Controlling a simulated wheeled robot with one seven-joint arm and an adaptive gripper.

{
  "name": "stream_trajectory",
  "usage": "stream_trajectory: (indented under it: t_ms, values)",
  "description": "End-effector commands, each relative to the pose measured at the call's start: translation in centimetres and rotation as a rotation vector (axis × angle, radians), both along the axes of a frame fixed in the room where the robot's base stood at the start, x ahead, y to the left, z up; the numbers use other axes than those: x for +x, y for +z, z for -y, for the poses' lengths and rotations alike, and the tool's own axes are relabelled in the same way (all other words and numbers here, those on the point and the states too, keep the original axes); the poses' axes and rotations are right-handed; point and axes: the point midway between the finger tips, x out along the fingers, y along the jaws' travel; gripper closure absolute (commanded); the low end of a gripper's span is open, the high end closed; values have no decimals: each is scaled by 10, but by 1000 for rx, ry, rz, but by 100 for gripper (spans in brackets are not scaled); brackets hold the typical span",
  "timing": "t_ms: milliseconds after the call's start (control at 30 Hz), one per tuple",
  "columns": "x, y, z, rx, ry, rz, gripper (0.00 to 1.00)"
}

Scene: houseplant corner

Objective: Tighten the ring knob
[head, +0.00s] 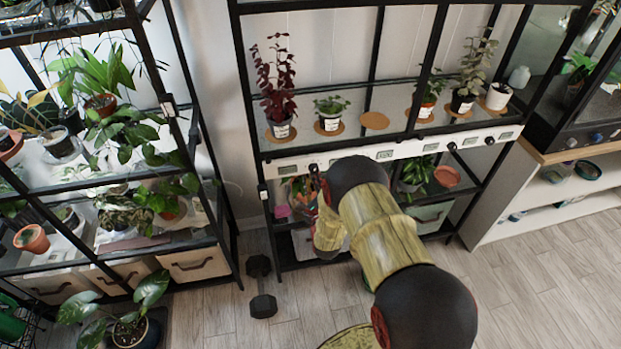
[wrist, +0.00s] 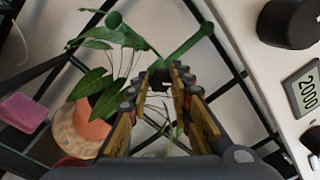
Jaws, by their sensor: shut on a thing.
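My gripper (wrist: 165,78) fills the lower middle of the wrist view, its two ribbed, yellow-brown fingers nearly together at the tips. A dark green piece (wrist: 186,51) shows at the fingertips, with two arms spreading up and outward, each with a rounded end. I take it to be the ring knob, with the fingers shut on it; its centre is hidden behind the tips. In the head view my wooden-looking arm covers the spot, and the knob and fingertips cannot be made out there.
A white strip (head: 384,156) with black dials and displays crosses the shelf; one dial (wrist: 290,22) and a display (wrist: 305,88) sit close right of my gripper. A potted plant (wrist: 93,127) and a pink block (wrist: 27,110) are at left. A dumbbell (head: 262,285) lies on the floor.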

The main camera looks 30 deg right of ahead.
Motion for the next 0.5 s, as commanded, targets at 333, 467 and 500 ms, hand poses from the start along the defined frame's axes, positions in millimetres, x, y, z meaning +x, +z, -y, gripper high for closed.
stream_trajectory:
  t_ms: [333,467,500]
  values:
    - [-1,-1,0,168,-2,45,100]
    - [-1,-1,0,196,-2,53,100]
    - [-1,-1,1,201,-2,55,100]
